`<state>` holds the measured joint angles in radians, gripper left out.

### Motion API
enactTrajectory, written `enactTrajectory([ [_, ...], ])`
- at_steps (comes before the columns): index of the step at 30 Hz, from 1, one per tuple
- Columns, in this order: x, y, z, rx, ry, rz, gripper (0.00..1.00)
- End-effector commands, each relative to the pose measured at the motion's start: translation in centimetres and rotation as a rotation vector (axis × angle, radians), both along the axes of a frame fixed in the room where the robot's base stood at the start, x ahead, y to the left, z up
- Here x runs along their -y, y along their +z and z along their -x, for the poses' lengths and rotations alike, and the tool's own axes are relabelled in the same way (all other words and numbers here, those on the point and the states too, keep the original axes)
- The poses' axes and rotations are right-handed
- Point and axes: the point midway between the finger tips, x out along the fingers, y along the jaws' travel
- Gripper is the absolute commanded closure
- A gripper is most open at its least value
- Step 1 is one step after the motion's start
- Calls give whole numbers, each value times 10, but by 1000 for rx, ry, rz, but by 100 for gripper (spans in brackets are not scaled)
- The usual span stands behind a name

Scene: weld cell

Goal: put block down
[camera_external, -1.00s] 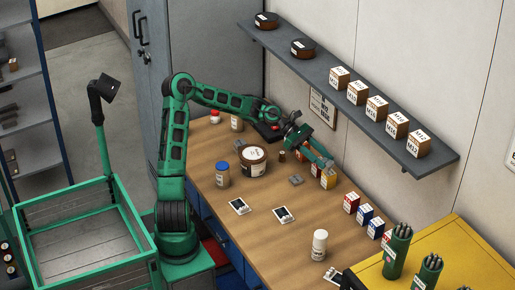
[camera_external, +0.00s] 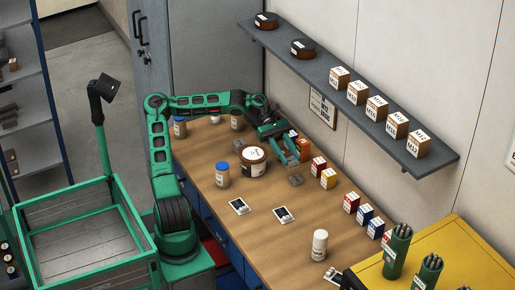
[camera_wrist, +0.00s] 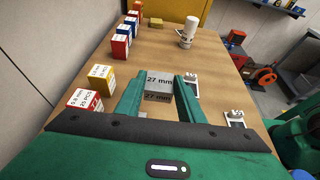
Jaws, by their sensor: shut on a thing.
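A grey block (camera_wrist: 158,77) marked "27 mm" sits between the two green fingers of my gripper (camera_wrist: 158,88) in the wrist view. My gripper is shut on it. In the external view my gripper (camera_external: 291,163) points down over the far part of the wooden bench (camera_external: 265,235). A small grey block (camera_external: 296,180) shows just below the fingertips. I cannot tell from this view whether it is the held block or another beneath it, or how large any gap to the bench is.
A brown-and-white tub (camera_external: 254,161) stands left of my gripper, with a blue-lidded jar (camera_external: 222,175) beside it. An orange box (camera_external: 304,150), a red box (camera_external: 318,167) and a yellow box (camera_external: 328,179) stand close on the right.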

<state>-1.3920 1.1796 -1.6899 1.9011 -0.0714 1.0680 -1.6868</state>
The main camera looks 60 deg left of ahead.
Motion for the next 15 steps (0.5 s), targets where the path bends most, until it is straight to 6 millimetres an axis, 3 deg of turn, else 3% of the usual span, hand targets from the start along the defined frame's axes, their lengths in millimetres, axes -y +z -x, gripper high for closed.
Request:
enactTrajectory([
  [5, 16, -10, -4, -3, -6, 1, 95],
  [15, 80, -50, -27, -2, -5, 1, 95],
])
